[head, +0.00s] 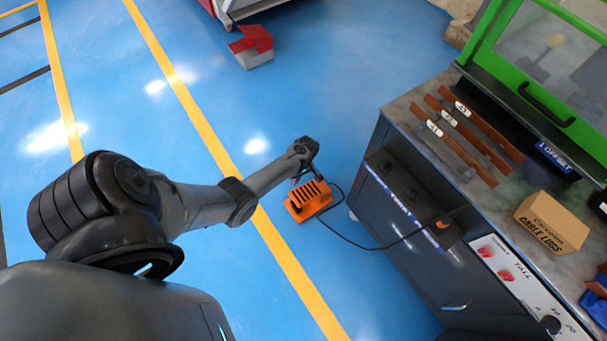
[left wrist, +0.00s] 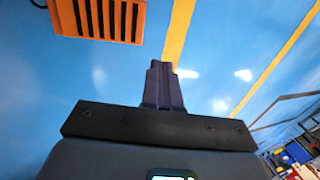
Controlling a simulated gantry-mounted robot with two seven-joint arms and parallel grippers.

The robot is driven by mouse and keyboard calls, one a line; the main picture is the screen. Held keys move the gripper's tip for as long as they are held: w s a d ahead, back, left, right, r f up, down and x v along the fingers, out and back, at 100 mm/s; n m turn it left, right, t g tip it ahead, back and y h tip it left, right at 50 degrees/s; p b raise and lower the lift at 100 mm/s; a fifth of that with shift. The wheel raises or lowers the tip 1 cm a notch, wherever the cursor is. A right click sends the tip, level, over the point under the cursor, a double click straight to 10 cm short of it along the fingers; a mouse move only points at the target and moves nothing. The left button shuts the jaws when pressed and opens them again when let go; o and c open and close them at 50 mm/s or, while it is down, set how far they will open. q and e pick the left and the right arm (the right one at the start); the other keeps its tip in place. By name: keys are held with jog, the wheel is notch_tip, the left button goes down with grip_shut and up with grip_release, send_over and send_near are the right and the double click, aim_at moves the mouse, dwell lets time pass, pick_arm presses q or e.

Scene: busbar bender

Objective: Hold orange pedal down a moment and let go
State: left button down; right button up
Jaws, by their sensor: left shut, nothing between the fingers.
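The orange pedal (head: 309,200), with dark slots across its top, lies on the blue floor beside the bench. A dark cable runs from it toward the bench. My left gripper (head: 307,178) is over the pedal's far edge in the head view. In the left wrist view its shut, empty fingers (left wrist: 164,82) point at the floor and a yellow line, with the pedal (left wrist: 97,18) to their upper left, cut off by the top edge. I cannot tell the height between fingertips and pedal. My right gripper is not in view.
A dark workbench (head: 420,235) stands right of the pedal, bearing copper bars (head: 466,140), a cardboard box (head: 551,222) and a green-framed machine (head: 500,22). A red and grey block (head: 253,47) sits on the floor farther back. The floor left of the pedal is open.

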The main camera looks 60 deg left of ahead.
aim_at(299, 197)
pick_arm(q)
jog(key=shift+t, duration=0.5)
jog(key=w+b, duration=0.1)
jog(key=w+f+b, duration=0.1)
jog(key=w, duration=0.1)
jog(key=w+f+b, duration=0.1)
jog(key=w, duration=0.1)
jog(key=shift+f+b, duration=0.1)
jog(key=shift+b, duration=0.25)
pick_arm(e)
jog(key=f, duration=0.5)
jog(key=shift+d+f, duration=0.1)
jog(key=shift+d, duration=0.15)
pick_arm(q)
jog(key=shift+d, duration=0.1)
jog(key=shift+f, duration=0.15)
jog(key=b+x, duration=1)
jog(key=x, duration=0.3)
jog(key=shift+s+f+b, duration=0.1)
jog(key=shift+f+b, duration=0.2)
jog(key=shift+f, duration=0.1)
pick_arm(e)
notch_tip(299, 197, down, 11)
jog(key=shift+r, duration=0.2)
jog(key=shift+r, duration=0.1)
